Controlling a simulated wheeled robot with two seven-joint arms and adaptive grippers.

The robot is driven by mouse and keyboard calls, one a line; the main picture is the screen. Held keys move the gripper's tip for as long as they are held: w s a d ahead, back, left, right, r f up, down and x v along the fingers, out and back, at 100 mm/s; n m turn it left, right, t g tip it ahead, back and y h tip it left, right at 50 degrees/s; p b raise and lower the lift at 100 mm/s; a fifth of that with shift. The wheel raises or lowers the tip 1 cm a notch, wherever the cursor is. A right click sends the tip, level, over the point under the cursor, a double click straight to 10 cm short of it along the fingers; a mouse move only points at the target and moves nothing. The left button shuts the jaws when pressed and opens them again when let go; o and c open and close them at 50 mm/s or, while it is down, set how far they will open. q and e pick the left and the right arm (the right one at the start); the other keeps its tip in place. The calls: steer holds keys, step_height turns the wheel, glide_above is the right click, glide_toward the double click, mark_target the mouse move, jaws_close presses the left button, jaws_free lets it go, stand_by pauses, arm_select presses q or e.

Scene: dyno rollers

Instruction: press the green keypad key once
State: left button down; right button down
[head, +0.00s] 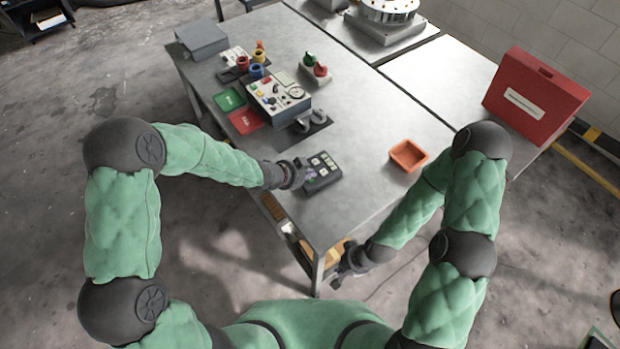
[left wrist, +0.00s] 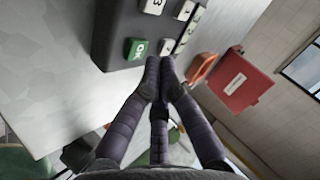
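The dark keypad (head: 321,166) with pale keys lies on the metal table near its front edge. Its green key (left wrist: 138,49), marked OK, shows in the left wrist view near the keypad's edge. My left gripper (head: 302,174) is at the keypad's left side in the head view. In the left wrist view its fingertips (left wrist: 160,66) are drawn together with nothing between them, just right of the green key. I cannot tell whether they touch the keypad. My right gripper (head: 343,274) is low beside the table's front corner, too small to read.
An orange tray (head: 408,155) stands right of the keypad. A dark plate with grey parts (head: 303,128) and an instrument box (head: 278,97) lie beyond it. A red case (head: 535,97) stands at the right. The table between keypad and orange tray is clear.

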mark_target(308, 181)
arm_select(q)
steer(key=shift+f+b, duration=0.45)
steer(key=shift+f+b, duration=0.3)
steer(key=shift+f, duration=0.05)
stand_by(0.7)
steer(key=shift+r, duration=0.15)
steer(key=shift+r+p, duration=0.65)
steer(key=shift+p, duration=0.05)
step_height(308, 181, up, 5)
steer(key=p, duration=0.4)
stand_by(0.4)
stand_by(0.8)
